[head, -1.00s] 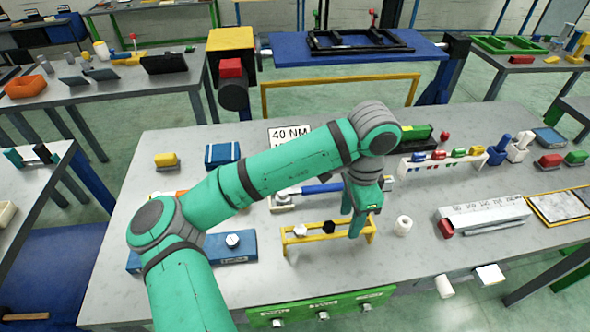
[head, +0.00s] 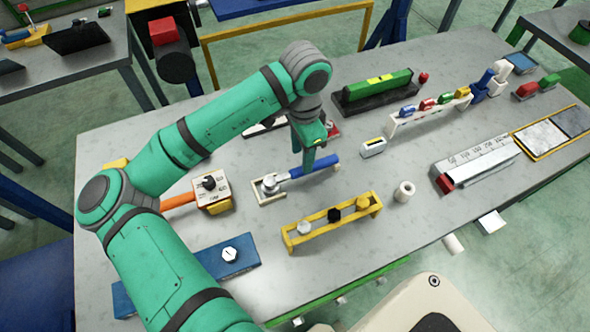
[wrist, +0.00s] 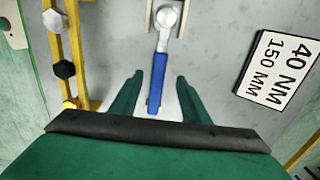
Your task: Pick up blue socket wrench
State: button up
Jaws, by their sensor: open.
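The blue socket wrench (head: 316,168) has a blue handle and a silver head. Its head rests in a small cream holder (head: 268,197) on the grey table. In the wrist view the wrench (wrist: 157,82) points down between the fingers, its handle end between the open tips. My gripper (head: 308,160) is over the handle in the head view. In the wrist view my gripper (wrist: 157,88) is open, with one green finger on each side of the handle and gaps to both. Whether the fingertips are down at handle height is hard to tell.
A yellow rack (head: 333,218) with several bolt heads stands in front of the wrench. A white roll (head: 403,192) and small white block (head: 373,147) are to the right. An orange-handled tool (head: 180,201) lies left. A 40 NM sign (wrist: 278,68) is close by.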

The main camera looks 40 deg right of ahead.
aim_at(300, 168)
jog(key=shift+a+f, duration=0.15)
jog(key=shift+f, duration=1.55)
jog(key=shift+a+f, duration=0.1)
jog(key=shift+f, duration=1.55)
jog(key=shift+s, duration=0.15)
grip_shut()
